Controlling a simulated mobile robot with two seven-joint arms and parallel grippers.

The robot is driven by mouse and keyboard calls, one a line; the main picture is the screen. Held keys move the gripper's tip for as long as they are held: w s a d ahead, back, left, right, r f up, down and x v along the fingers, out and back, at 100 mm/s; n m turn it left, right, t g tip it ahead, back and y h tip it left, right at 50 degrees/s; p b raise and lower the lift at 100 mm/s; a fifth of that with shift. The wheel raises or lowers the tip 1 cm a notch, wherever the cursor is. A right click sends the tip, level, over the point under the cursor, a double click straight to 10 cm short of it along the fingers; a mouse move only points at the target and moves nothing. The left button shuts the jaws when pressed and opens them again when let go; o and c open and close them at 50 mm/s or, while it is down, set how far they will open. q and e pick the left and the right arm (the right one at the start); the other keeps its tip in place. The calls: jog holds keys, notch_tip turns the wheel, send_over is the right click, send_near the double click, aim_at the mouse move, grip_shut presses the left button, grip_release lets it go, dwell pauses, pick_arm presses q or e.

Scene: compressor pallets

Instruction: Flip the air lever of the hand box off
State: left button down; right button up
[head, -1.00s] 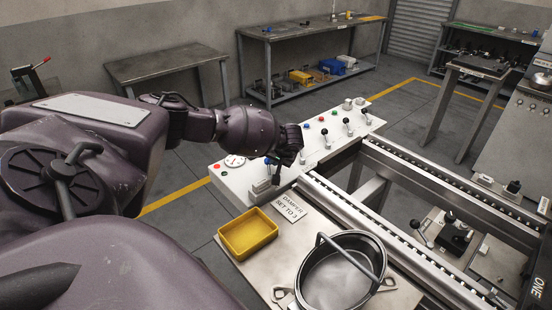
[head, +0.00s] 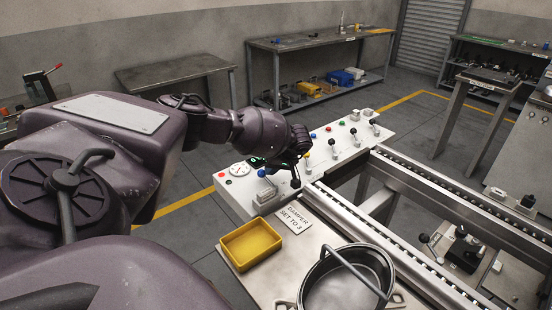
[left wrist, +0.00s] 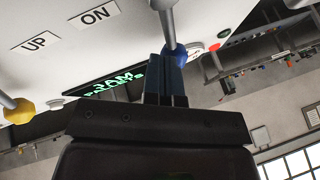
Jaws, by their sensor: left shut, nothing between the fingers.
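The hand box (head: 345,150) is a long white console with several levers and buttons. A lever with a blue knob (head: 262,172) stands at its near left end. The blue knob also shows in the left wrist view (left wrist: 176,53), right at my fingertips; I cannot tell whether they touch. My left gripper (head: 296,183) is shut and empty, pointing down over the box, right of the blue knob in the head view. Labels "ON" (left wrist: 95,14) and "UP" (left wrist: 35,43) show on the panel. No air label is readable. My right gripper is not in view.
A yellow-knobbed lever (head: 307,155) stands close to my left gripper. A yellow bin (head: 249,244), a "DAMPER SET TO 3" card (head: 294,218) and a metal pot (head: 346,285) are in front. A roller rail (head: 440,190) runs along the right.

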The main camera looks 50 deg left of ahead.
pick_arm(q)
jog(key=n, duration=0.1)
jog(key=s+n+g, duration=0.1)
jog(key=shift+s+a+n+g+h, duration=0.1)
jog(key=shift+a+n+g+h, duration=0.2)
jog(key=shift+n, duration=0.1)
jog(key=shift+s+n+g+h, duration=0.4)
jog(key=shift+s+n, duration=0.05)
jog(key=shift+n, duration=0.55)
jog(key=shift+s, duration=0.35)
jog(key=shift+a, duration=0.1)
jog(key=v, duration=1.1)
